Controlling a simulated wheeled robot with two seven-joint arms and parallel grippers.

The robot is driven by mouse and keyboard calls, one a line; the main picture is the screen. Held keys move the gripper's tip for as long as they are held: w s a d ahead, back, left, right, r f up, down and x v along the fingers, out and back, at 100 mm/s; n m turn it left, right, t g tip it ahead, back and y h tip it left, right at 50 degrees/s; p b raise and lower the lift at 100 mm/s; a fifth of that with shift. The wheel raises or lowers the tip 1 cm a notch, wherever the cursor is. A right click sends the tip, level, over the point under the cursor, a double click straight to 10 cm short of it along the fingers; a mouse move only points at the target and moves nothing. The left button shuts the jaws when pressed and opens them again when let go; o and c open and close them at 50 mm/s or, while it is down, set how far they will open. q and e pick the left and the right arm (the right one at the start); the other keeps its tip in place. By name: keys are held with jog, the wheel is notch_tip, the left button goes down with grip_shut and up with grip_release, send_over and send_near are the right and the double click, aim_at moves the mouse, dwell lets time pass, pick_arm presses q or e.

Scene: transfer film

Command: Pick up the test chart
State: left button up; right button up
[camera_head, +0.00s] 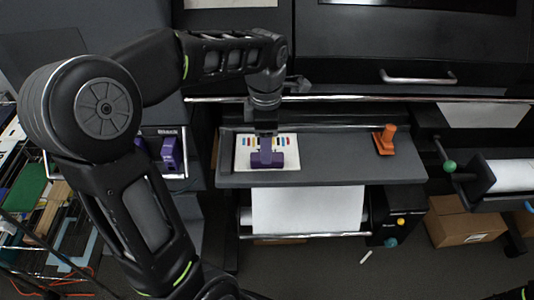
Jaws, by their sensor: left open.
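The test chart (245,143) is a small white sheet with a row of coloured marks. It lies flat at the left end of the dark grey shelf (340,160) of the printer. My left arm comes in from the left and reaches over the shelf. My right gripper is not in view.
An orange stamp-like tool (385,139) stands on the shelf's right side. A metal rail (340,98) runs behind the shelf. White paper (307,208) hangs below it. A cardboard box (465,228) is on the floor at right. The shelf's middle is clear.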

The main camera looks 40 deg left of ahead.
aim_at(285, 152)
pick_arm(q)
jog(key=shift+w+d+f+p, duration=0.1)
jog(key=shift+f+p, duration=0.2)
jog(key=shift+f, duration=1)
jog(key=shift+w+f+p, duration=0.1)
jog(key=shift+f+p, duration=0.15)
jog(key=shift+f, duration=1.05)
jog(key=shift+c, duration=0.2)
grip_shut()
